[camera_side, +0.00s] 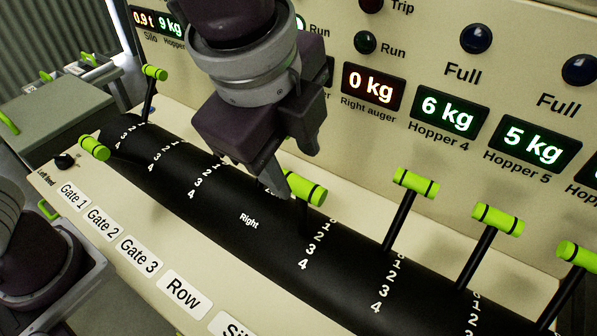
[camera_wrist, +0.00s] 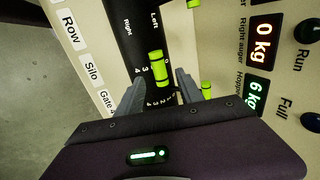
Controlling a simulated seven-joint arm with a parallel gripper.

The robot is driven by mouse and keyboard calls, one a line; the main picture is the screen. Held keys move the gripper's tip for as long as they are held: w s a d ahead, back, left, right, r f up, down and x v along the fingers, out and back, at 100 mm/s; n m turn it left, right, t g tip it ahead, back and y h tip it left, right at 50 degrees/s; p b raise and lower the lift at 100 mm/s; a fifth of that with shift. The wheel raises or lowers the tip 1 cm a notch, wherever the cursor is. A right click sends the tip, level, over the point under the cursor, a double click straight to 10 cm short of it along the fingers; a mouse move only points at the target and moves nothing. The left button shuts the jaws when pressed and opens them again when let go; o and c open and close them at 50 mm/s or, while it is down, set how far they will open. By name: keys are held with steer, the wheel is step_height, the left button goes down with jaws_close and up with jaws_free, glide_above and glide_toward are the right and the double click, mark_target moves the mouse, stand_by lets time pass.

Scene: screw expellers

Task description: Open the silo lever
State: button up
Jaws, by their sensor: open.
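The silo lever has a bright green cylindrical handle (camera_side: 308,190) with black bands on a dark stem. It stands near the low-number end of its 1–4 scale on the black curved panel. In the wrist view the green handle (camera_wrist: 157,68) lies between my finger tips, in line with the "Silo" label. My gripper (camera_side: 288,165) is open, with its fingers on either side of the handle. It also shows in the wrist view (camera_wrist: 159,82). I cannot tell whether either finger touches the handle. The lower stem is partly hidden.
More green-handled levers stand to the right, the nearest one (camera_side: 415,182) close by. Others stand to the left, including a low one (camera_side: 95,147). The cream display wall with the "0 kg" display (camera_side: 372,87) rises close behind my gripper.

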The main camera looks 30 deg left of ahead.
steer(key=shift+s+r, duration=0.25)
steer(key=shift+r, duration=0.4)
steer(key=shift+s+r, duration=0.15)
steer(key=c, duration=0.3)
steer(key=s+a+r+h, duration=0.1)
steer(key=s, duration=0.1)
steer(key=s+a+r+h, duration=0.1)
steer(key=s+r, duration=0.1)
steer(key=s, duration=0.1)
steer(key=s+a+r+t+h, duration=0.1)
steer(key=s+a+h, duration=0.1)
steer(key=s, duration=0.1)
steer(key=shift+a+r+n, duration=0.1)
steer(key=shift+r+n, duration=0.1)
steer(key=shift+n, duration=0.2)
jaws_close()
steer(key=w+d+f, duration=0.3)
steer(key=w+f, duration=0.4)
steer(key=f, duration=0.2)
steer(key=shift+w+d+f, duration=0.15)
steer(key=shift+w+f, duration=0.1)
